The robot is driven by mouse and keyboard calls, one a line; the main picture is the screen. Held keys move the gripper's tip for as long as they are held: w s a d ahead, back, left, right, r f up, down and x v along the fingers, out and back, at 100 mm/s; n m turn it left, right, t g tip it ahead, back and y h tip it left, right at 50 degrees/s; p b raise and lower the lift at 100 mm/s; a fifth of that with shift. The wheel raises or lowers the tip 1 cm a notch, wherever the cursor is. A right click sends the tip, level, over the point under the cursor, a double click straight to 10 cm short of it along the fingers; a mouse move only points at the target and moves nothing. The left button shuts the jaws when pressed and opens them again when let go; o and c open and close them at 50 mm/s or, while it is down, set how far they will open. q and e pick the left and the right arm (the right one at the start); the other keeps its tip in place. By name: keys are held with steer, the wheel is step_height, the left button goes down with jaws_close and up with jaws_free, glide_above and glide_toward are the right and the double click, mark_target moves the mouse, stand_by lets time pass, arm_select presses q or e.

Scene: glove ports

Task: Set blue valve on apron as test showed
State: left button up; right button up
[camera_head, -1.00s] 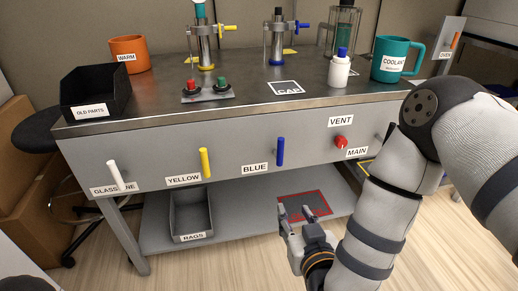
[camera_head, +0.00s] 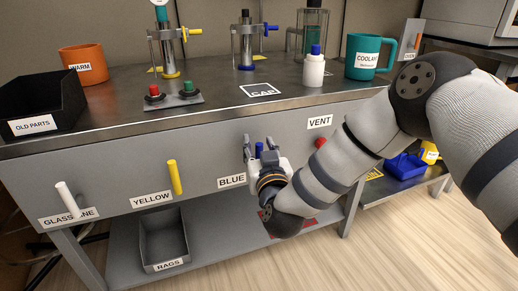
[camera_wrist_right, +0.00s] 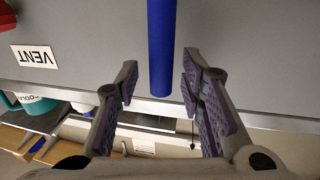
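The blue valve handle (camera_head: 259,149) is on the grey apron (camera_head: 110,172), just right of the BLUE label (camera_head: 232,181). In the head view only its top shows; my right gripper hides the rest. In the right wrist view the blue handle (camera_wrist_right: 161,50) is a straight bar whose end lies between the fingers, with a gap on both sides. My right gripper (camera_head: 260,147) is open at the handle, and its fingers also show in the right wrist view (camera_wrist_right: 157,88). My left gripper is not in view.
The yellow valve handle (camera_head: 175,177) and white GLASS LINE handle (camera_head: 66,200) stand to the left, both near upright. The VENT label (camera_head: 320,122) and partly hidden red knob (camera_head: 321,142) are to the right. A RAGS bin (camera_head: 163,240) sits on the lower shelf.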

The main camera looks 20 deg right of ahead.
jaws_close()
steer(key=shift+d, duration=0.1)
steer(key=shift+d+r+m+p, duration=0.1)
steer(key=shift+d+m+p, duration=0.35)
steer(key=shift+m+p, duration=0.4)
steer(key=shift+d+m+g+p, duration=0.4)
steer(key=shift+d+m+p, duration=0.15)
steer(key=shift+m, duration=0.4)
steer(key=d+f+m+g+y+b, duration=0.1)
steer(key=d+f+m+y+b, duration=0.1)
steer(key=f+m, duration=0.5)
steer(key=shift+d+m+y, duration=0.7)
steer(key=shift+d+m, duration=0.5)
steer(key=shift+m, duration=1.3)
steer(key=shift+f, duration=0.1)
